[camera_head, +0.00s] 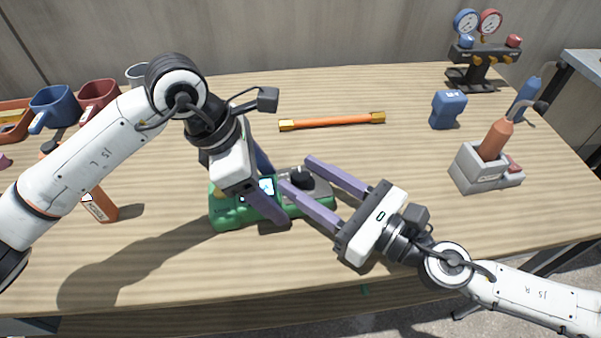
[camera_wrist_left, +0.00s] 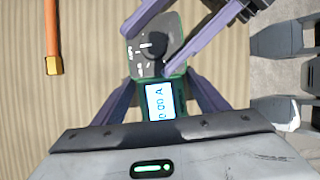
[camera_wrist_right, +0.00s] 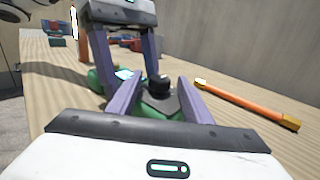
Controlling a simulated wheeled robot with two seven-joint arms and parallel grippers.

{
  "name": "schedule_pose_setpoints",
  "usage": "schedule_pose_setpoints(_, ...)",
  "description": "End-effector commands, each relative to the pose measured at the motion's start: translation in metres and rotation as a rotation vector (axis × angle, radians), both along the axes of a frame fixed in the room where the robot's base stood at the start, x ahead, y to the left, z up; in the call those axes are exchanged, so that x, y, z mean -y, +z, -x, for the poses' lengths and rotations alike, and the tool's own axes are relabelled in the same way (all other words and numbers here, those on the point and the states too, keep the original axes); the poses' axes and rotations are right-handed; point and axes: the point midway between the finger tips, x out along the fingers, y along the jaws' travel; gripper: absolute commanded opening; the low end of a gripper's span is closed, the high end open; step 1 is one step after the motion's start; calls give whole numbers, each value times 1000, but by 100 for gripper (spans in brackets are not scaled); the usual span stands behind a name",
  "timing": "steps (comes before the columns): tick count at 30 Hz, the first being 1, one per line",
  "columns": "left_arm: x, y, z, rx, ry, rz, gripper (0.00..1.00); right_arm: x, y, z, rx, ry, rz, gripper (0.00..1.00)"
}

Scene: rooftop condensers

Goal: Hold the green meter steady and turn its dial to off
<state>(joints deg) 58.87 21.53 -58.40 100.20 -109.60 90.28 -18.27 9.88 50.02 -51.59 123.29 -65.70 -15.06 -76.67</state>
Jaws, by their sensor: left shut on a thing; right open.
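The green meter (camera_head: 226,215) lies on the table, its lit screen (camera_wrist_left: 160,102) facing up. Its black dial (camera_head: 301,176) sits on a grey face at the end away from my left arm; it also shows in the right wrist view (camera_wrist_right: 158,84). My left gripper (camera_head: 271,188) is shut on the meter, one finger along each side near the screen. My right gripper (camera_head: 297,172) is open, its fingers reaching in from the right on either side of the dial. I cannot tell whether they touch it. The dial's pointer setting is too small to read.
An orange bar with brass ends (camera_head: 332,121) lies behind the meter. A grey holder with an orange-handled tool (camera_head: 480,170), a blue device (camera_head: 447,109) and a gauge set (camera_head: 480,50) stand right. The front table strip is clear.

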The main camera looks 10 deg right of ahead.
Motion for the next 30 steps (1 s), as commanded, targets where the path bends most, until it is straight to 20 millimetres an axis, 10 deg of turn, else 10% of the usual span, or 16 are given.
schedule_pose_setpoints(16,1,1,0,2,0,3,30,-12,0,-12,-1,1,2,45)
schedule_pose_setpoints(24,1,1,0,2,0,3,30,-11,0,-12,-1,1,2,4)
schedule_pose_setpoints(30,0,1,0,2,0,3,30,-12,1,-12,2,11,-3,4)
